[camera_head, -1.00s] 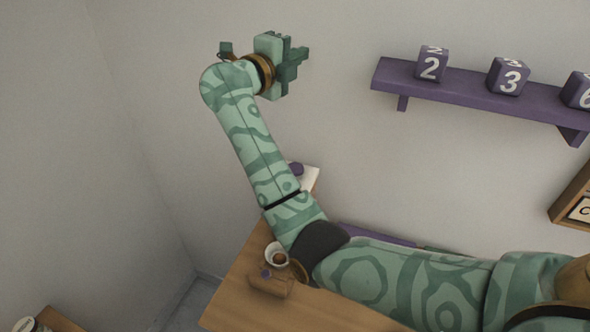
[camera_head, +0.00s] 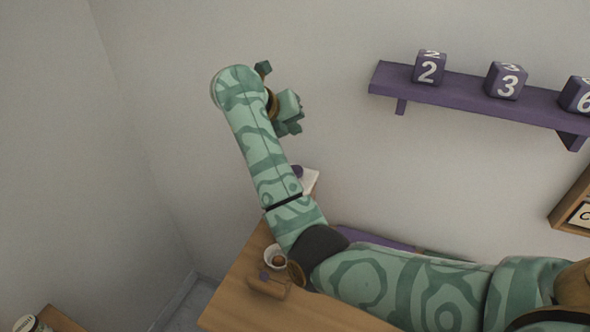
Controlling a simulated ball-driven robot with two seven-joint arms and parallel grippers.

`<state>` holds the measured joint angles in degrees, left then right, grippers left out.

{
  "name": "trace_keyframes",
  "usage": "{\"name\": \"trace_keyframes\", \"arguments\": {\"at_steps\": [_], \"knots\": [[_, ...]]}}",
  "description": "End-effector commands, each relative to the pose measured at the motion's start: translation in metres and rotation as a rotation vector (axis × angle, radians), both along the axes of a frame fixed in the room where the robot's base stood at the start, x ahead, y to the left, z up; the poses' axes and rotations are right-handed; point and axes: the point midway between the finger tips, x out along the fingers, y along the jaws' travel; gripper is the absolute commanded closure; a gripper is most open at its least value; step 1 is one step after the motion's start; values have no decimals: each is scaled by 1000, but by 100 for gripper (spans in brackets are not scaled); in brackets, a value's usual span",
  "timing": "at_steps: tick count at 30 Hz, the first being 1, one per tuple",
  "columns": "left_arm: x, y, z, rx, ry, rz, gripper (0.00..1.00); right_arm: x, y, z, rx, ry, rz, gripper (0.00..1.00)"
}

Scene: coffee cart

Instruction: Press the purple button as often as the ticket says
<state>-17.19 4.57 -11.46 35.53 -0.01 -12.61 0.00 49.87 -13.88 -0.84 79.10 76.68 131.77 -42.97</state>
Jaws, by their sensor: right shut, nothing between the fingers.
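A purple round thing (camera_head: 297,171), likely the button, shows on a white base (camera_head: 310,182) behind my right forearm. The forearm hides part of both. My right gripper (camera_head: 288,128) is raised in front of the wall, above and apart from the purple thing. It is shut and empty, with its fingers partly hidden. No readable ticket shows; a card with a letter "C" (camera_head: 580,214) is cut off in a wooden frame at the right edge. My left gripper is not in view.
A wooden counter (camera_head: 228,300) holds a white cup (camera_head: 272,256) and a small wooden block (camera_head: 266,288) close to my right elbow. A purple shelf (camera_head: 470,96) with numbered cubes (camera_head: 430,69) hangs on the wall. The wall between arm and shelf is clear.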

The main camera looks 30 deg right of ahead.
Motion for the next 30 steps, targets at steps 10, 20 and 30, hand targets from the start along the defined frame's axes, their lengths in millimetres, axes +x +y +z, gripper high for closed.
{"name": "trace_keyframes", "arguments": {"at_steps": [10, 20, 30], "knots": [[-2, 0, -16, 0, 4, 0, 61, 0, -1, -19, -3, 2, 1, 100], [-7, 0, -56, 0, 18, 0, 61, 1, -1, -66, -4, 2, 2, 100], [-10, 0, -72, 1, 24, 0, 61, 0, 0, -89, -1, 1, 1, 100]]}}
